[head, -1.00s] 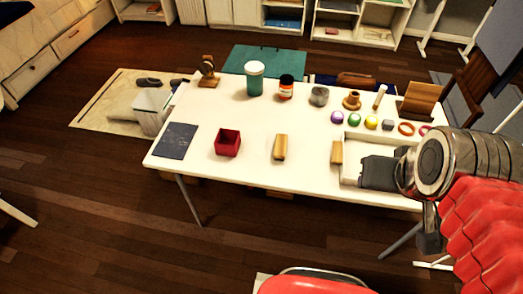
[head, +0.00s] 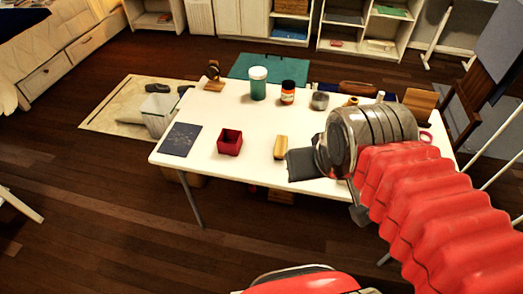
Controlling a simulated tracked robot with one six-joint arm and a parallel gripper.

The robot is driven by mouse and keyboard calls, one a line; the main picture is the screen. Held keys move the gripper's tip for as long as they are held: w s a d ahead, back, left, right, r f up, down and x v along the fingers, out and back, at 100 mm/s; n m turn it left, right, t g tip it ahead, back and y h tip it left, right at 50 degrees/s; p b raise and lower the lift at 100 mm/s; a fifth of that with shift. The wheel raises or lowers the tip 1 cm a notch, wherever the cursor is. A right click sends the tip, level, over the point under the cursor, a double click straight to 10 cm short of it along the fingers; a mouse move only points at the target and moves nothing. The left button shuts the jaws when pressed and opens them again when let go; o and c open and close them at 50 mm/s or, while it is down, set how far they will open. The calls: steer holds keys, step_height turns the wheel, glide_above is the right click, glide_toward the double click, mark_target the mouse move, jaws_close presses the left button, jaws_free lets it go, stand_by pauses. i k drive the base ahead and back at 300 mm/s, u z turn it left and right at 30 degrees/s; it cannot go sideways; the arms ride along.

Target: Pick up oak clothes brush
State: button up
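A small tan wooden block (head: 280,147), which looks like the oak clothes brush, lies on the white table (head: 235,182) near its middle. No bristles can be made out. My gripper (head: 296,164) is a dark shape just right of and slightly nearer than the block. It looks close to the block, but I cannot tell whether they touch. Its fingers are not distinct, so its opening is unclear. My wrist and red arm hide the right part of the table.
A red box (head: 229,142) and a dark flat panel (head: 180,139) lie to the left. A green jar (head: 258,83), an orange bottle (head: 288,92) and a grey tin (head: 320,101) stand behind. A brown oblong thing (head: 357,89) lies at the back.

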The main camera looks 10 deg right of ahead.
mark_target(281, 141)
steer(key=u, duration=0.8)
steer(key=i, duration=1)
steer(key=u, duration=0.05)
